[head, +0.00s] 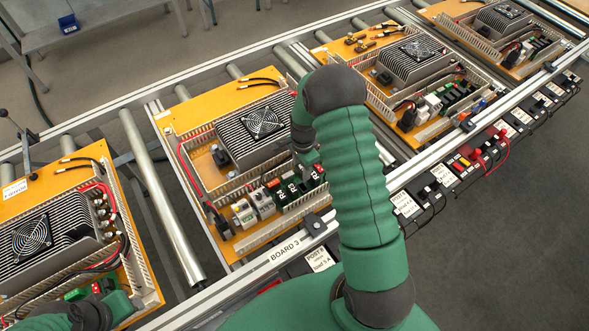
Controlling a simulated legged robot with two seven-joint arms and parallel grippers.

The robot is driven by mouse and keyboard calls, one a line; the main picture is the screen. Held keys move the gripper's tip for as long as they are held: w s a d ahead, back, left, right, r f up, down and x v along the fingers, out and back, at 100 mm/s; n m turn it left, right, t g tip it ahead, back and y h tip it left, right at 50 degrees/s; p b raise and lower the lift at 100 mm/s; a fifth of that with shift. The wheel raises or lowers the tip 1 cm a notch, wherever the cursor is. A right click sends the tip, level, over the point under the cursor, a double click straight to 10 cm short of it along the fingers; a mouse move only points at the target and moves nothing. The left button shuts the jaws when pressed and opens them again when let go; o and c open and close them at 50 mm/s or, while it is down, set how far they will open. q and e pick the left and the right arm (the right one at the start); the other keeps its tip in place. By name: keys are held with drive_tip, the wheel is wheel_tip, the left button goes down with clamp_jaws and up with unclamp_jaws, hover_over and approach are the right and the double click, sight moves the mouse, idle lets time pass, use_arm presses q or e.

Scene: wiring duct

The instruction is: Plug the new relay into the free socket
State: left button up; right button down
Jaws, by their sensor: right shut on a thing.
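My right gripper (306,162) is over the row of relays on the middle board, marked BOARD 3. It is shut on a small dark thing, probably the relay, mostly hidden by the jaws and wrist. Below it stands a row of dark relays (284,192) on green bases, at the board's front right. The free socket cannot be made out; my arm and gripper cover part of that row. Parts of my left arm show at the bottom left, but its jaws do not show.
The orange board (183,117) carries a finned heatsink with a fan (263,122), pale slotted wiring duct (272,231) and grey modules (243,212). Similar boards stand left and right on the roller conveyor. A metal rail (251,266) runs along the front edge, with labelled boxes (406,204) below.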

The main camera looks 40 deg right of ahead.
drive_tip(key=shift+d+r, duration=0.1)
drive_tip(key=shift+d, duration=0.05)
drive_tip(key=shift+s+r, duration=0.3)
drive_tip(key=shift+s, duration=0.25)
drive_tip(key=shift+s+r, duration=0.3)
drive_tip(key=shift+s, duration=0.2)
drive_tip(key=shift+a, duration=0.2)
drive_tip(key=f, duration=0.1)
drive_tip(key=w+f+b, duration=0.1)
drive_tip(key=f, duration=0.1)
drive_tip(key=shift+w+a, duration=0.1)
drive_tip(key=shift+w, duration=0.05)
drive_tip(key=shift+s+f+b, duration=0.2)
drive_tip(key=shift+f+b, duration=0.7)
drive_tip(key=shift+b, duration=0.05)
drive_tip(key=shift+s+d+f+b, duration=0.1)
drive_tip(key=shift+d+f+b, duration=0.15)
drive_tip(key=shift+f+b, duration=0.3)
drive_tip(key=shift+f, duration=0.25)
use_arm(q)
drive_tip(key=f, duration=0.1)
drive_tip(key=s+f, duration=0.1)
drive_tip(key=f, duration=0.1)
drive_tip(key=shift+s, duration=0.25)
use_arm(e)
drive_tip(key=shift+a, duration=0.1)
